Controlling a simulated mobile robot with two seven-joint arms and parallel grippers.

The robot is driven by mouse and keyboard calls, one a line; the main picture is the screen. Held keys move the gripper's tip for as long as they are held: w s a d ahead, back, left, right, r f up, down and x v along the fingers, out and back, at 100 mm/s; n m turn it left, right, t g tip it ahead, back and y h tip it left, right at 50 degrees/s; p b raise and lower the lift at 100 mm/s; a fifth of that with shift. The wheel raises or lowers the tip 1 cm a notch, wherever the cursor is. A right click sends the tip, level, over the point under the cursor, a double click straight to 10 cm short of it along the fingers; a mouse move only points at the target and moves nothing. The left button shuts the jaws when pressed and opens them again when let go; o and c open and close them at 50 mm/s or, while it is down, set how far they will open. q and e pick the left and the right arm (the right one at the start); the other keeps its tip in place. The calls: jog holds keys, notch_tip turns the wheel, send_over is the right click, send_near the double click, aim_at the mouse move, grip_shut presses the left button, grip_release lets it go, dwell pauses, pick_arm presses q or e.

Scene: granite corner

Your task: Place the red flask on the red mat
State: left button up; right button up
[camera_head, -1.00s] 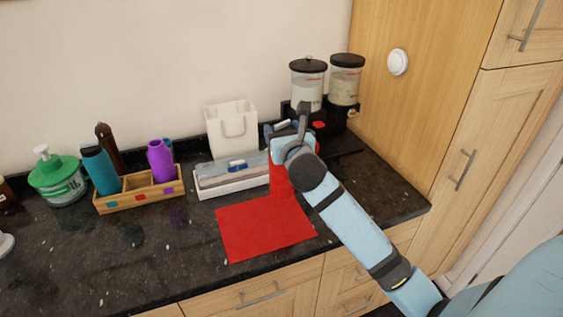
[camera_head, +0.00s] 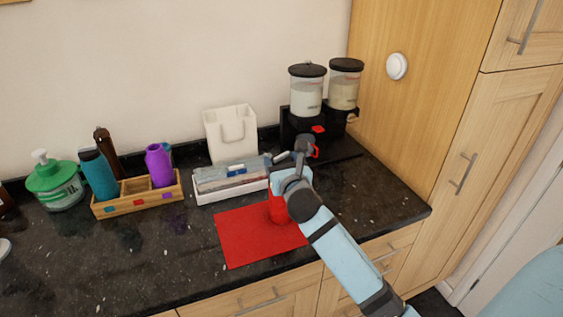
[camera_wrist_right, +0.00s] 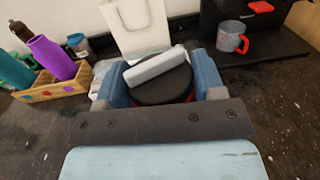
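The red mat (camera_head: 245,240) lies flat on the dark counter near its front edge. The red flask (camera_head: 277,209) shows over the mat's right part, partly hidden behind my right arm. My right gripper (camera_head: 287,178) is around the flask's upper part. In the right wrist view, the flask's dark lid (camera_wrist_right: 163,88) with its grey handle sits between the two blue fingers (camera_wrist_right: 160,88), which appear closed on it. Whether the flask's base touches the mat is hard to tell. My left gripper is not in view.
A white tray (camera_head: 232,195) with a box lies behind the mat, before a white bag (camera_head: 231,135). A dispenser (camera_head: 307,90) and a grey mug (camera_wrist_right: 232,37) stand at back right. A wooden bottle rack (camera_head: 138,203) stands left; counter between rack and mat is clear.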

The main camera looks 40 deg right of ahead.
jog(key=o, duration=0.4)
jog(key=shift+o, duration=0.2)
jog(key=shift+r, duration=0.1)
jog(key=v, duration=1.2)
jog(key=shift+b, duration=0.45)
jog(key=s+a+f+m+g+y+p, duration=0.3)
jog(key=s+a+f+m, duration=0.4)
jog(key=f+m, duration=0.4)
jog(key=s+a+f+m+g+y+p, duration=0.3)
jog(key=s+a+f+m, duration=0.4)
jog(key=f+m, duration=0.5)
jog(key=s+m+y+p, duration=0.1)
jog(key=s+m+y, duration=0.1)
jog(key=m, duration=0.4)
jog(key=shift+s+a+m+p, duration=0.2)
jog(key=shift+a+m+p, duration=0.1)
jog(key=shift+a, duration=0.05)
